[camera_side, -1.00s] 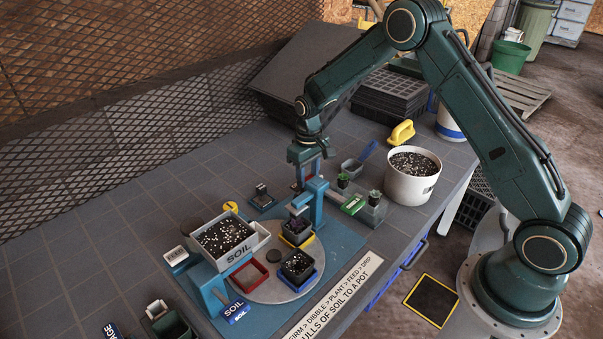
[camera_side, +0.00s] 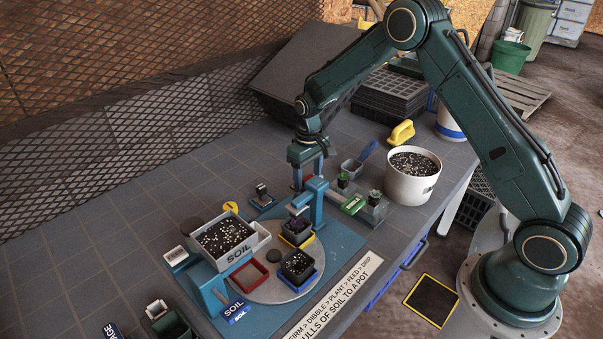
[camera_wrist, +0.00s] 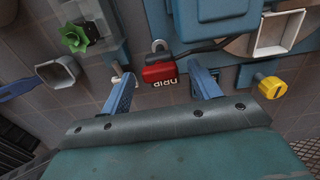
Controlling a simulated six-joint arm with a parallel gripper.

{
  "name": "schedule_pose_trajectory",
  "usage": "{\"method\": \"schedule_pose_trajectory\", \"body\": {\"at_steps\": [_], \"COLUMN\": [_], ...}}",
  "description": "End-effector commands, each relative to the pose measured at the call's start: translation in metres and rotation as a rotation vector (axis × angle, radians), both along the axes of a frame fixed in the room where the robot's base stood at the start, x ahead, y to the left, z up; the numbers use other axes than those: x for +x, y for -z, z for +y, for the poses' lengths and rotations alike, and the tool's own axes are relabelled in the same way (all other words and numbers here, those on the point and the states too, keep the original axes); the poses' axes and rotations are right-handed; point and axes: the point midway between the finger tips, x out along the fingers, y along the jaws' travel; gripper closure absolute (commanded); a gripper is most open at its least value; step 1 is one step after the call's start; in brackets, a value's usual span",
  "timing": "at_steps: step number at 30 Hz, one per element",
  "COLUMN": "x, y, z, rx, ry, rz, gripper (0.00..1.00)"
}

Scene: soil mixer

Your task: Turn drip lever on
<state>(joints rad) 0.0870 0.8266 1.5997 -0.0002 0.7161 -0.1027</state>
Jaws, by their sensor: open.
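The drip lever's red handle (camera_wrist: 165,71) sits in the wrist view, with a dark bar running from it toward the blue station and the upside-down label DRIP (camera_wrist: 165,83) beside it. My gripper (camera_wrist: 163,84) is open, one blue finger on each side of the red handle, with visible gaps in the picture. I cannot tell the height difference. In the side view my gripper (camera_side: 308,178) points down behind the blue post (camera_side: 317,201) of the station, and the lever is mostly hidden there.
The turntable (camera_side: 262,287) carries several potted spots, with the soil hopper (camera_side: 228,240) at its left. A white bucket of soil (camera_side: 412,176) and a yellow-handled tool (camera_side: 402,132) stand to the right.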

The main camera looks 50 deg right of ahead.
Motion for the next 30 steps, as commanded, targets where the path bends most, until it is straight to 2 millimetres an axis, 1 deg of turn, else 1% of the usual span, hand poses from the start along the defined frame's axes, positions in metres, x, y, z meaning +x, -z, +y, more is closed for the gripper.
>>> {"method": "schedule_pose_trajectory", "body": {"at_steps": [5,8,24,30], "x": [0.001,0.001,0.0,0.001], "y": [-0.012,-0.023,-0.11,-0.13], "z": [0.0,0.0,0.0,0.0], "rx": [0.0,0.0,0.0,0.0], "ry": [0.0,0.0,-0.001,-0.001], "rz": [-0.002,-0.003,-0.003,-0.001], "gripper": [0.38,0.38,0.38,0.38]}}
